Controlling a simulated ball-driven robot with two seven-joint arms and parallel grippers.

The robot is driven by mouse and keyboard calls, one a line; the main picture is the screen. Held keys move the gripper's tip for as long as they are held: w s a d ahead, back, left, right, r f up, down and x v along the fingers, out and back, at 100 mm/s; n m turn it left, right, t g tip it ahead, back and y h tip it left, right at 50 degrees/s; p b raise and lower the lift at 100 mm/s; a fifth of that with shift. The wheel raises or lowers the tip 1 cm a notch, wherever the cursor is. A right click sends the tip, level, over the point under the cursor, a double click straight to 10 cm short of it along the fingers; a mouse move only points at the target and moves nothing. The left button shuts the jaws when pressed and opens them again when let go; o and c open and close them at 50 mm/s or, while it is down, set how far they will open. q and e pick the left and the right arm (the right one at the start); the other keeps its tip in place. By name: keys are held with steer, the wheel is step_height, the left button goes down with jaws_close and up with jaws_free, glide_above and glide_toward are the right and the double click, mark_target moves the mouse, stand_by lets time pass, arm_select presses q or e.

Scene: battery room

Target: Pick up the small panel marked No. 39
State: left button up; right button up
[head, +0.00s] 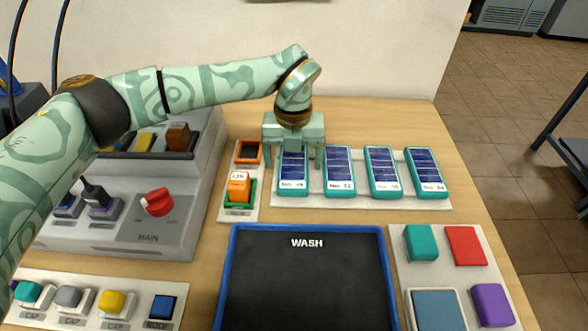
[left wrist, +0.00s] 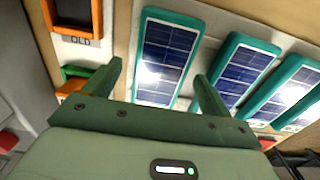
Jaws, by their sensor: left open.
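Several small solar panels with teal frames and white number labels lie in a row on a pale board. The leftmost panel (head: 292,172) has a small label that seems to read No. 39, though it is hard to make out. My left gripper (head: 293,160) is open above the far end of this panel, one finger to each side. In the left wrist view my left gripper (left wrist: 158,72) is open and empty, with the leftmost panel (left wrist: 168,55) beyond and between its fingers. That panel's label is hidden there. My right gripper is not in view.
The other panels, such as the second (head: 339,172), stand close on the right. An orange block in a green holder (head: 239,188) is on the left. A blue-rimmed WASH tray (head: 232,262) lies in front. The control console (head: 120,240) is at the left.

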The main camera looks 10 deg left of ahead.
arm_select(q)
steer(key=shift+f, duration=0.1)
steer(key=c, duration=1.2)
steer(key=shift+o, duration=0.2)
